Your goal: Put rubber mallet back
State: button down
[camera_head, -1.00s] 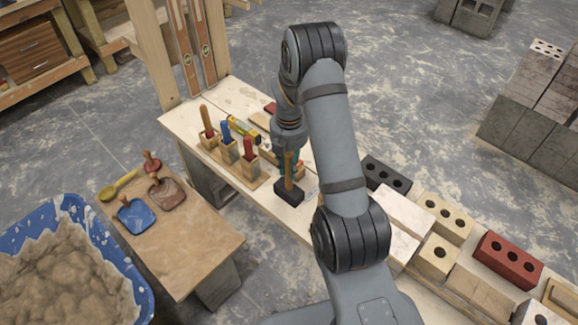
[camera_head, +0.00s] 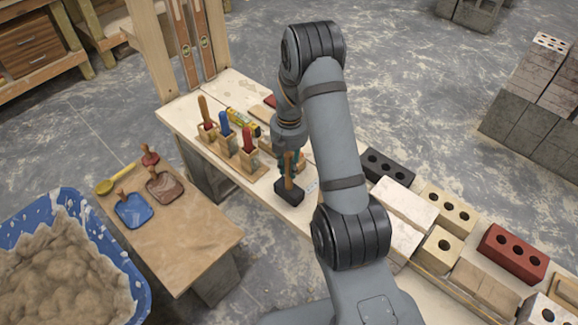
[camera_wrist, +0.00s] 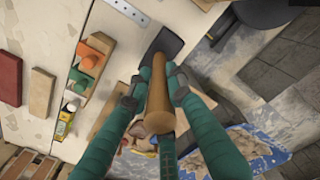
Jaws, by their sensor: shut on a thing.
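The rubber mallet has a black head (camera_head: 289,192) and a wooden handle (camera_wrist: 158,98). It stands head down on or just above the pale workbench (camera_head: 312,204), its handle upright. My gripper (camera_wrist: 157,88) is shut on the handle, with a green finger on each side of it. In the head view the fingers are partly hidden by my arm. The black head also shows beyond the fingers in the wrist view (camera_wrist: 166,43). A wooden holder (camera_head: 227,157) with several handled tools stands on the bench to the left of the mallet.
A yellow level (camera_head: 243,122) lies behind the holder. Bricks and blocks (camera_head: 440,210) line the bench at right. A lower board (camera_head: 190,235) with trowels and a blue mortar tub (camera_head: 125,262) are at left.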

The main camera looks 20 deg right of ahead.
jog(key=shift+f+b, duration=0.35)
jog(key=shift+f, duration=0.1)
dwell(0.4)
jog(key=c, duration=1.6)
grip_release()
jog(key=shift+o, duration=0.4)
notch_tip(320, 180, up, 12)
jog(key=shift+r, duration=0.1)
notch_tip(320, 180, down, 12)
jog(key=shift+f, duration=0.1)
jog(key=shift+r, duration=0.25)
